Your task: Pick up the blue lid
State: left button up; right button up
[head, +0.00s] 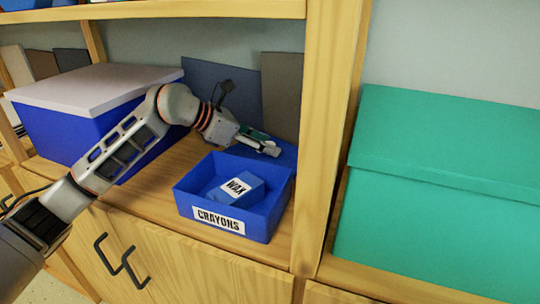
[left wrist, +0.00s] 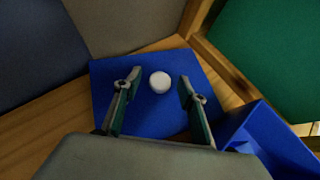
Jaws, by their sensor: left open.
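The blue lid (left wrist: 157,115) is a flat square with a round white knob (left wrist: 159,82). In the left wrist view it lies on the wooden shelf, near the back panels. In the head view only part of the lid (head: 287,154) shows, behind the crayon box; my gripper hides much of it. My left gripper (head: 267,146) is open above the lid. In the left wrist view its fingers (left wrist: 160,78) stand on either side of the knob, with gaps between; I cannot tell the exact height. My right gripper is not in view.
An open blue box (head: 218,223) labelled CRAYONS, with a blue WAX block (head: 237,189) inside, stands in front of the lid. A white-lidded blue box (head: 60,137) is at left. A wooden upright (head: 327,130) separates a teal box (head: 440,190) at right.

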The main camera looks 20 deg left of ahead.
pick_arm(q)
jog(key=shift+r, duration=0.15)
jog(key=shift+c, duration=0.3)
grip_shut()
